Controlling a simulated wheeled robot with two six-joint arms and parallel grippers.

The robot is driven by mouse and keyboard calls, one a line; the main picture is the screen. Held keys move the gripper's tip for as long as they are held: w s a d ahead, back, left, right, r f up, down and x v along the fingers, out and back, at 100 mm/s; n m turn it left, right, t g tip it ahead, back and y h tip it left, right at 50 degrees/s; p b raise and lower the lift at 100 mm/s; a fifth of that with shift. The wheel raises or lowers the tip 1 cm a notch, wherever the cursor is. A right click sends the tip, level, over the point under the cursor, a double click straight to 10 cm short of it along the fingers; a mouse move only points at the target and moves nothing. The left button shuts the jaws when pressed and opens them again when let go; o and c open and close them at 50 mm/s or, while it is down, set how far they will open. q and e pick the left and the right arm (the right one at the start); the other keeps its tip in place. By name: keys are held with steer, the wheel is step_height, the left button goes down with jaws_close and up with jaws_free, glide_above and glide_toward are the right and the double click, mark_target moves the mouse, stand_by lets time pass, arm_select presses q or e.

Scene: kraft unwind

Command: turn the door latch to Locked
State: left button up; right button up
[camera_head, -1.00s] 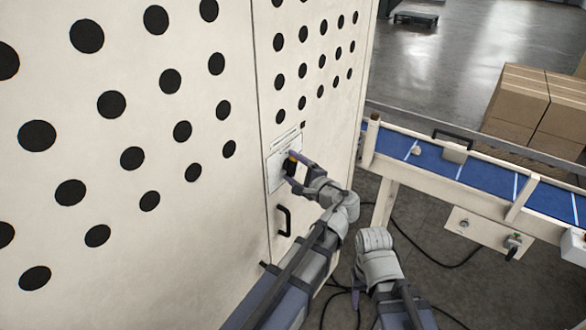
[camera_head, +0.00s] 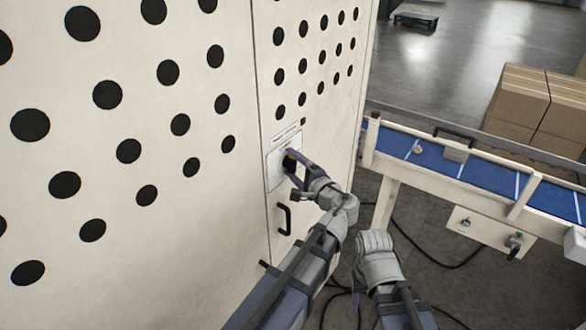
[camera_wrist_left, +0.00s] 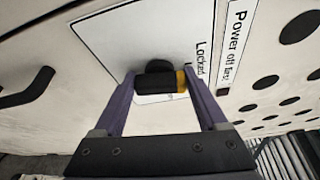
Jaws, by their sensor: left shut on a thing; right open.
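The door latch (camera_wrist_left: 160,85) is a black knob with a yellow end, mounted on a white label plate (camera_wrist_left: 110,40) on the cream door. In the left wrist view the yellow end points right, toward the word "Locked". In the head view the latch (camera_head: 290,162) is partly hidden by my left gripper (camera_head: 295,172). My left gripper, also in the left wrist view (camera_wrist_left: 163,88), is shut on the latch, one purple finger at each end. My right gripper (camera_head: 357,275) is open and empty, low beside the left arm; its fingers are mostly hidden.
A black door handle (camera_head: 284,219) is below the latch, and the perforated cream panel fills the left. A blue conveyor (camera_head: 480,178) with a cream frame stands at the right, brown boxes (camera_head: 520,100) behind it. Black cables lie on the floor.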

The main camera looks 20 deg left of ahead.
arm_select(q)
steer(key=shift+s+f+n+y+b, duration=0.1)
steer(key=shift+f+n+y+b, duration=0.15)
steer(key=shift+n+b, duration=0.65)
arm_select(e)
steer(key=shift+f, duration=0.95)
arm_select(q)
steer(key=shift+r+t, duration=0.1)
steer(key=shift+t, duration=0.2)
steer(key=o, duration=1.3)
steer(key=shift+r, duration=0.1)
